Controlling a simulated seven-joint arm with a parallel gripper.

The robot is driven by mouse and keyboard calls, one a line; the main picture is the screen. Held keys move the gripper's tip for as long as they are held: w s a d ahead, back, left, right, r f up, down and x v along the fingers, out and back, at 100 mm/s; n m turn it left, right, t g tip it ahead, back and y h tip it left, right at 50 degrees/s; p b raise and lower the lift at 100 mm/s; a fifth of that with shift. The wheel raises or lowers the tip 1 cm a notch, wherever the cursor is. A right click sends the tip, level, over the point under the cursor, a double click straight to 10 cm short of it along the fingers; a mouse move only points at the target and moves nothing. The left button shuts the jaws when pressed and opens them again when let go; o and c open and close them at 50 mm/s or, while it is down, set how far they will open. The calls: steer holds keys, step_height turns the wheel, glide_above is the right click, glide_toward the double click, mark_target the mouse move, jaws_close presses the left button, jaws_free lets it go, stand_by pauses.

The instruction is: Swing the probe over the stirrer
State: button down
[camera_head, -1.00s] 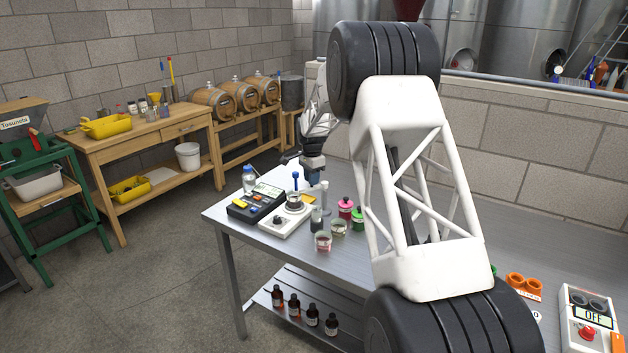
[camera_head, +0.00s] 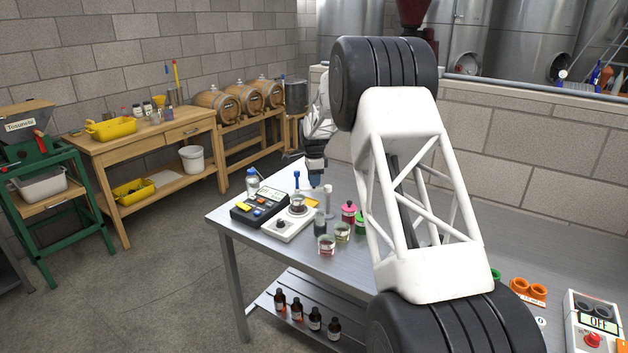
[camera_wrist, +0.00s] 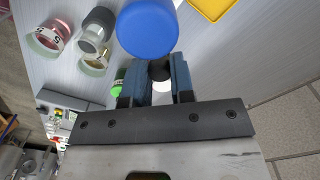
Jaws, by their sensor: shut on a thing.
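The probe (camera_head: 297,181) has a blue top and hangs from a white swing arm (camera_head: 307,191) on a pale upright post (camera_head: 328,203). The stirrer (camera_head: 288,226) is a white box with a dark knob and a small beaker (camera_head: 298,204) on it. In the head view the probe appears above this beaker; its lower tip is not clear. My gripper (camera_head: 316,186) is at the arm, between the probe and the post, shut on it. In the wrist view the blue top (camera_wrist: 148,28) lies just beyond my fingers (camera_wrist: 160,78). The stirrer is not seen there.
A meter (camera_head: 260,207) stands left of the stirrer. A yellow item (camera_wrist: 210,8) lies behind.

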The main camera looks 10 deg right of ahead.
steer(key=c, duration=1)
jaws_free()
steer(key=shift+o, duration=0.2)
steer(key=shift+r, duration=0.1)
steer(key=shift+r, duration=3.85)
